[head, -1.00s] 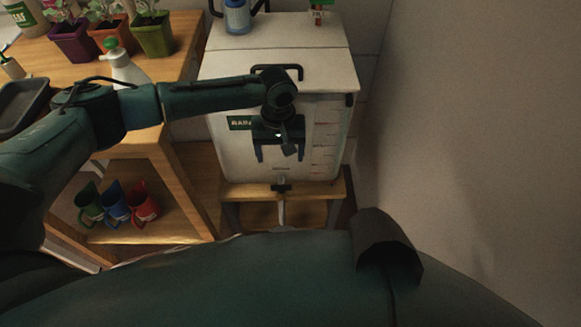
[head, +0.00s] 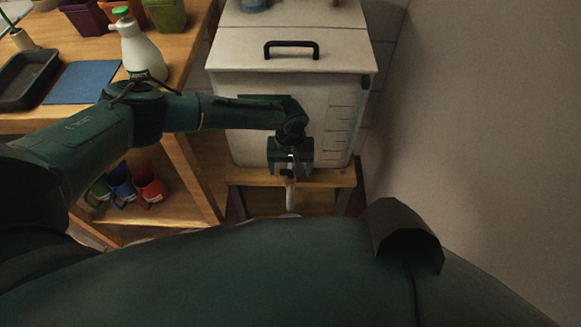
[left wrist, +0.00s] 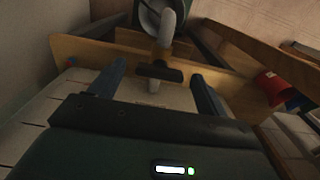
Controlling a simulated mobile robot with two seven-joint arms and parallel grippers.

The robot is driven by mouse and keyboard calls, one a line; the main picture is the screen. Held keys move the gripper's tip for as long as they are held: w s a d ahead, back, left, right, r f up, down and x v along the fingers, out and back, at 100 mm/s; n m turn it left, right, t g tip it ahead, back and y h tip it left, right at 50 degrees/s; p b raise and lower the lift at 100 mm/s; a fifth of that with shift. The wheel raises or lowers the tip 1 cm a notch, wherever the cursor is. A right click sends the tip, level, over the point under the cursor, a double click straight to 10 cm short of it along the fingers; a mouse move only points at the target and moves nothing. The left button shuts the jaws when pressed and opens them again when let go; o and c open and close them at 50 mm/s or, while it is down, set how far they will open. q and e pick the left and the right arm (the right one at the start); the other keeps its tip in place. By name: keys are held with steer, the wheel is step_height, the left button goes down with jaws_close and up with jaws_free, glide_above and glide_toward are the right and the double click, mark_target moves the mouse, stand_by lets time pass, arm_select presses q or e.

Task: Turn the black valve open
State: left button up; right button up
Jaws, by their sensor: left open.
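The black valve (left wrist: 160,72) is a small dark bar on the pale spout (left wrist: 166,35) of the white tank (head: 340,120). In the left wrist view it lies crosswise between the two fingers of my left gripper (left wrist: 158,74), with a gap on each side. In the head view my left gripper (head: 289,165) is at the low front of the tank and mostly hides the valve. The spout (head: 290,195) hangs just below it. My left gripper is open and holds nothing. My right gripper is not in view.
The tank stands on a low wooden stand (head: 335,177), its lid carrying a black handle (head: 291,44). Left is a wooden bench with a spray bottle (head: 141,50), a blue mat (head: 80,82) and a dark tray (head: 27,80). Mugs (head: 122,185) sit on its lower shelf. A wall closes the right side.

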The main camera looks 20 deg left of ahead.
arm_select(q)
steer(key=c, duration=1)
